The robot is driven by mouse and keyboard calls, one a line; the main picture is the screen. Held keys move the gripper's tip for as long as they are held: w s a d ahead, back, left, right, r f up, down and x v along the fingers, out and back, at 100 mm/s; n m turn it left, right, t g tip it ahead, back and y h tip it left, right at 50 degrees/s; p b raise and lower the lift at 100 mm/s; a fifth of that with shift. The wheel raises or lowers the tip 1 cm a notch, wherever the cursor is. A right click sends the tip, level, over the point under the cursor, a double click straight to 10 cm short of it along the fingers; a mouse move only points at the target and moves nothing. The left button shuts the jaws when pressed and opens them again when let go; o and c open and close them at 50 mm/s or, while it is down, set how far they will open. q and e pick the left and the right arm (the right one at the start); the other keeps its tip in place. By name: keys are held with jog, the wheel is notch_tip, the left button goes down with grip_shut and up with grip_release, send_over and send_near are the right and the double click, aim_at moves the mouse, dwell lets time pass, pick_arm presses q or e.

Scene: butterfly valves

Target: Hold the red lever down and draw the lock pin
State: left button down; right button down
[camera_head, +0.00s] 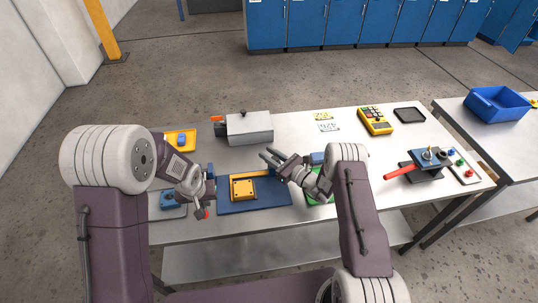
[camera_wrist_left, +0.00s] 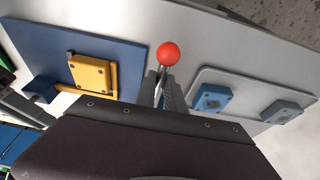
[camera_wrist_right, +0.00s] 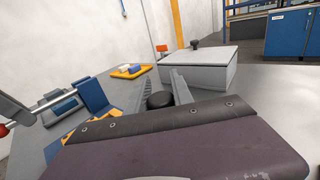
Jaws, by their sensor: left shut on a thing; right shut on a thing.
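A lever with a red ball knob (camera_head: 206,214) stands at the left end of the blue base plate (camera_head: 225,208). My left gripper (camera_head: 204,203) is shut on its metal shaft; the red ball (camera_wrist_left: 168,54) shows just beyond the fingers in the left wrist view. A yellow block (camera_head: 243,188) sits on the blue plate. My right gripper (camera_head: 269,157) is at the plate's far right corner. In the right wrist view its fingers are shut on a black round knob (camera_wrist_right: 160,100), which I take as the lock pin's head. The pin's shaft is hidden.
A grey lidded box (camera_head: 249,128) stands behind the plate. A yellow tray (camera_head: 181,141) and a blue block (camera_head: 173,201) lie at left. A red-handled valve (camera_head: 405,173), a yellow keypad device (camera_head: 375,121) and a black tray (camera_head: 409,115) are at right.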

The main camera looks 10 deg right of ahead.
pick_arm(q)
jog(key=shift+w, duration=0.15)
pick_arm(e)
jog(key=shift+r, duration=1.4)
pick_arm(q)
jog(key=shift+r, duration=0.1)
pick_arm(e)
jog(key=c, duration=1.1)
grip_release()
jog(key=shift+r, duration=0.1)
jog(key=shift+s+d, duration=0.25)
jog(key=shift+s, duration=0.05)
jog(key=v, duration=1.1)
jog(key=shift+s, duration=0.2)
